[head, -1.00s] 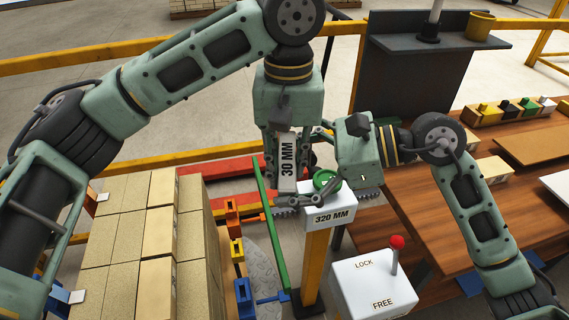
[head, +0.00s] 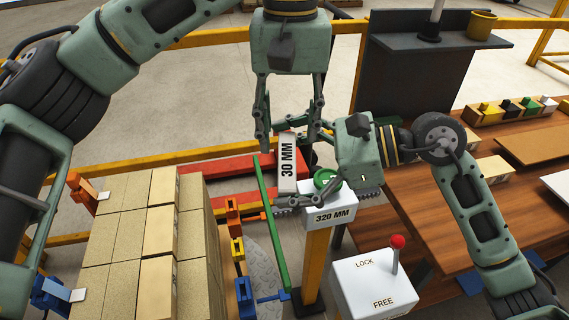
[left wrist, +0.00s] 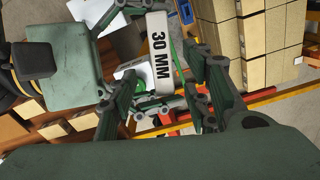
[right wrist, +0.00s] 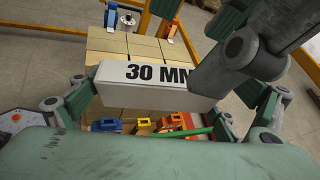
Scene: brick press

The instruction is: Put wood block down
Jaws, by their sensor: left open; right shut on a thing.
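A pale grey block marked 30 MM (head: 287,168) stands roughly upright near the middle of the head view. It shows from above in the left wrist view (left wrist: 160,50) and across the right wrist view (right wrist: 150,90). I see no wood grain on it. My right gripper (head: 296,200) is shut on this block, with a finger at each end in the right wrist view. My left gripper (head: 288,136) is open and empty, just above the block. Its fingers are apart on either side in the left wrist view (left wrist: 165,100). The block's underside is hidden.
A green knob (head: 326,179) sits on the 320 MM post (head: 335,216) beside the block. A LOCK/FREE box (head: 372,285) with a red-tipped lever is at the front. A brick stack (head: 130,225) and coloured clamps stand left. A wooden table (head: 450,190) is right.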

